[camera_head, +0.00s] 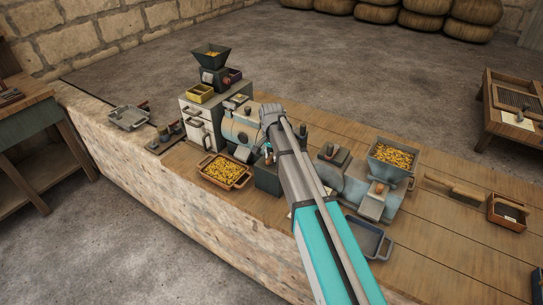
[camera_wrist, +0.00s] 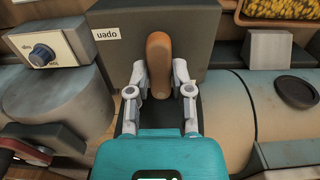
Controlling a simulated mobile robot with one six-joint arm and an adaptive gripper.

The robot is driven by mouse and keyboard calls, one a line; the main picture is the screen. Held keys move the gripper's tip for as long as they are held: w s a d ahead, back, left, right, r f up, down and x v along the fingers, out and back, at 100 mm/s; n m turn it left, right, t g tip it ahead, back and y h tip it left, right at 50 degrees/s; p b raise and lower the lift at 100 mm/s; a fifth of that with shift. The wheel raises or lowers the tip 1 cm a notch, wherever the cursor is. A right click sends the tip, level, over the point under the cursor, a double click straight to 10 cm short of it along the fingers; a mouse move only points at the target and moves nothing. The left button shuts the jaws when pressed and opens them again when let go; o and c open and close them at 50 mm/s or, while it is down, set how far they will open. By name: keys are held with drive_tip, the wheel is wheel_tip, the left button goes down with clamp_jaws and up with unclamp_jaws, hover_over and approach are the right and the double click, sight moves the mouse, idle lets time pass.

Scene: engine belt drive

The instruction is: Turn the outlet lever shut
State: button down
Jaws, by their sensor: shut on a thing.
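The outlet lever (camera_wrist: 158,55) is a rounded orange-brown handle, pointing along the picture's vertical in the wrist view. It stands in front of a dark grey box (camera_wrist: 200,30). A white label (camera_wrist: 106,33) on the box appears upside down and seems to read "open". My gripper (camera_wrist: 159,88) has its two pale grey fingers closed on either side of the lever's near end.
A tray of yellow grain (camera_head: 224,170) sits left of the dark box. A hopper machine (camera_head: 393,160) stands right of my arm, with an empty blue tray (camera_head: 368,238) in front. A knob (camera_wrist: 41,54) is on the left in the wrist view. The counter's right side has free room.

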drive_tip(key=c, duration=0.5)
unclamp_jaws()
drive_tip(key=shift+m, duration=0.3)
